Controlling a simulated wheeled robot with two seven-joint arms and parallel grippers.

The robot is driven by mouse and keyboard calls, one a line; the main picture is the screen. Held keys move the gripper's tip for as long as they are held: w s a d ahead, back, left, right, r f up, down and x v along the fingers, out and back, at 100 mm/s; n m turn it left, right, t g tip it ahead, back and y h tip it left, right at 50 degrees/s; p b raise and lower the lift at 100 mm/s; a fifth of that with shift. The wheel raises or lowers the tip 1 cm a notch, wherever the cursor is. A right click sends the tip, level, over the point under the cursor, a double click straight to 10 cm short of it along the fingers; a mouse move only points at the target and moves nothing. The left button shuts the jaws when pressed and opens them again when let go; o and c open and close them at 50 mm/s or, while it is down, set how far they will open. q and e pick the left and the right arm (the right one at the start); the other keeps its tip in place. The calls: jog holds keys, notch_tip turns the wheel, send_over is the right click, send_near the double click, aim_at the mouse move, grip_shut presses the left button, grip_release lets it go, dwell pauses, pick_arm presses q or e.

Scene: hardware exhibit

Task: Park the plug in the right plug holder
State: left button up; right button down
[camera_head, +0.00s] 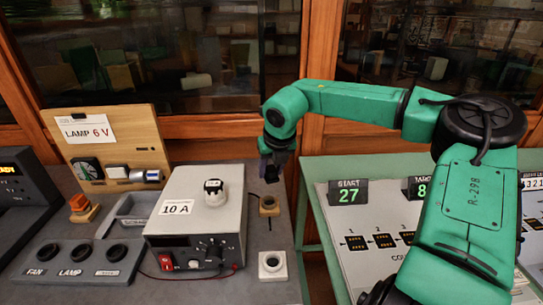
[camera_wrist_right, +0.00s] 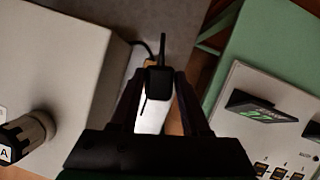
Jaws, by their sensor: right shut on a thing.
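My right gripper (camera_head: 271,172) is shut on a small black plug, seen between its fingertips (camera_wrist_right: 160,80) in the right wrist view. In the head view the plug is hard to tell from the dark fingers. The gripper is above a tan plug holder (camera_head: 268,206) with a round dark opening, on the strip right of the grey box; they look apart. A white plug holder (camera_head: 272,265) with a round opening sits nearer to me on the same strip. The tan holder is mostly hidden behind the plug in the wrist view. My left gripper is not in view.
The grey 10 A box (camera_head: 185,231) with a knob (camera_head: 214,193) stands left of the holders. A switch panel (camera_head: 75,262) and wooden lamp board (camera_head: 108,148) are further left. A green-framed table (camera_head: 312,172) with a START 27 sign (camera_head: 348,192) stands right, across a gap.

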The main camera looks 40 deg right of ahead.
aim_at(270, 183)
jog(key=shift+w+a+f+b, duration=0.1)
jog(key=shift+a+f+b, duration=0.3)
jog(key=shift+f, duration=0.25)
jog(key=shift+w+a+f+b, duration=0.1)
jog(key=shift+a+f+b, duration=0.25)
jog(key=shift+f, duration=0.25)
jog(key=f+b, duration=0.2)
jog(key=shift+s+d+f, duration=0.1)
jog(key=shift+d+f, duration=0.3)
jog(key=shift+a, duration=0.15)
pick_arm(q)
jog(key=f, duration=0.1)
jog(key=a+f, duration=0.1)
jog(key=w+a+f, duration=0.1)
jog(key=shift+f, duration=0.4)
pick_arm(e)
jog(key=shift+r, duration=0.1)
pick_arm(q)
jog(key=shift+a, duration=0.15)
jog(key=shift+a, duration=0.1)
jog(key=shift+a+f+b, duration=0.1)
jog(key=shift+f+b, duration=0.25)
jog(key=shift+b, duration=0.05)
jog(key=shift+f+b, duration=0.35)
pick_arm(e)
jog(key=shift+f, duration=0.25)
